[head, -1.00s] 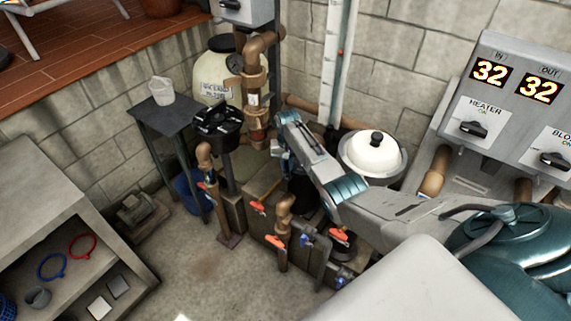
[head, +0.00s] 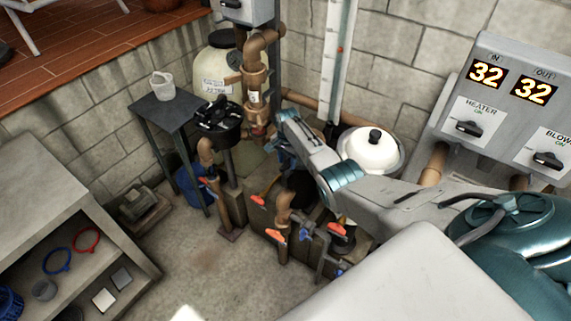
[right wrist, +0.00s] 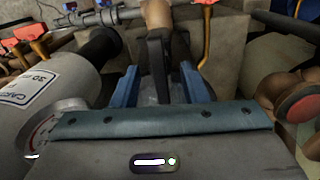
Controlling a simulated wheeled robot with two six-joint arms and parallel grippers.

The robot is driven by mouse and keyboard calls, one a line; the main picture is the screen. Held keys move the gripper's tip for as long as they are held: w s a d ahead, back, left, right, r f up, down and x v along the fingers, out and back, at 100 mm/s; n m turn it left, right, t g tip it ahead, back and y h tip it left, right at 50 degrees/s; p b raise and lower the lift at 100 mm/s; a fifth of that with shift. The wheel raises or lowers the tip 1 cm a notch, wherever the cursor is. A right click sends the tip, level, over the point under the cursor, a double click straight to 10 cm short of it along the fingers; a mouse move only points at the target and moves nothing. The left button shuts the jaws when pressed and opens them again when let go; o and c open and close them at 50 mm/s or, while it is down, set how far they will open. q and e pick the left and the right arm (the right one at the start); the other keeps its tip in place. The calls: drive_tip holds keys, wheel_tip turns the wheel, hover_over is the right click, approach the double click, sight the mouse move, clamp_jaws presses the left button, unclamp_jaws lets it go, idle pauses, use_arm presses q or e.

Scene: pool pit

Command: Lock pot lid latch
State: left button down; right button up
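My right gripper (head: 279,152) reaches in from the right, low over the pipework in the head view. In the right wrist view its two blue fingers (right wrist: 160,88) stand apart. A dark upright bar (right wrist: 157,62) shows in the gap between them, in front of a brown pipe; I cannot tell whether a finger touches it. A white domed lid with a black knob (head: 371,148) sits on a round vessel behind my right forearm, its lower part hidden. I cannot make out a pot lid latch for certain. My left gripper is out of view.
Brown pipes with orange-red valve handles (head: 275,236) crowd below the gripper. A black-topped post (head: 217,120) stands to the left. A labelled grey cylinder (right wrist: 50,88) is close on the left in the wrist view.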

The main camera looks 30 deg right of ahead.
idle(0.3)
drive_tip(key=shift+r, duration=3.55)
